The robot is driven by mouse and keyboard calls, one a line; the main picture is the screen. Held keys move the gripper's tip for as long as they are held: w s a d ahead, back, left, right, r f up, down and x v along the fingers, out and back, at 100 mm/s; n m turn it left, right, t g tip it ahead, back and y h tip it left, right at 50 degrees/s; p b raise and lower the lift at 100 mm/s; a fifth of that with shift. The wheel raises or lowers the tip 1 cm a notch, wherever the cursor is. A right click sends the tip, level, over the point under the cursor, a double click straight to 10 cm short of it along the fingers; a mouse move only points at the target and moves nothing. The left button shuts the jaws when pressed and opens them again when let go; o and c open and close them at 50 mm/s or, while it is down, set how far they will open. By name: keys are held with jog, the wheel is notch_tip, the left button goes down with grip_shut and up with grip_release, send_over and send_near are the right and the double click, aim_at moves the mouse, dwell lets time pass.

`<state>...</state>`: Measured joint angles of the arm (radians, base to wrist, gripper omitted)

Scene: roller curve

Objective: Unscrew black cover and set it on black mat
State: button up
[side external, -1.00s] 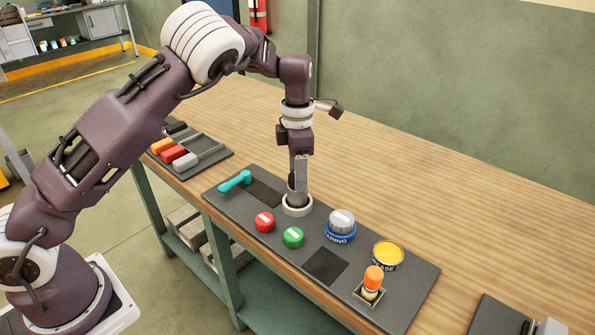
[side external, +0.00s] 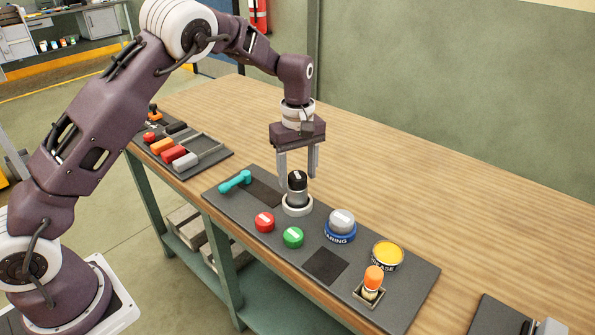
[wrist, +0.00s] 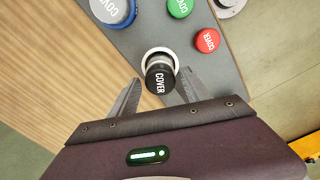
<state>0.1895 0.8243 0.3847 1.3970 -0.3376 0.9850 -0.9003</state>
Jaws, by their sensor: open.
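The black cover (side external: 297,181) sits upright on top of a grey cylinder (side external: 297,198) that stands in a white ring on the dark grey board. In the wrist view the black cover (wrist: 159,82) shows its white COVER label. My gripper (side external: 299,183) is above the post, pointing down and open, with one finger on either side of the cover. In the wrist view my gripper (wrist: 160,80) shows gaps between both fingers and the cover. Two black mat patches lie flat on the board and look empty: one near the teal handle (side external: 265,192), one toward the front (side external: 326,266).
A red cover (side external: 264,222), a green cover (side external: 293,237), a silver cover on a blue bearing can (side external: 341,226), a yellow grease can (side external: 387,256) and an orange-topped part (side external: 373,280) share the board. A teal handle (side external: 236,181) lies at its left end. The wooden table behind is clear.

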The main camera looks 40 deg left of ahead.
grip_shut()
jog(key=n, duration=0.7)
jog(key=shift+n, duration=0.3)
jog(key=shift+n, duration=0.7)
jog(key=n, duration=0.4)
jog(key=shift+n, duration=1)
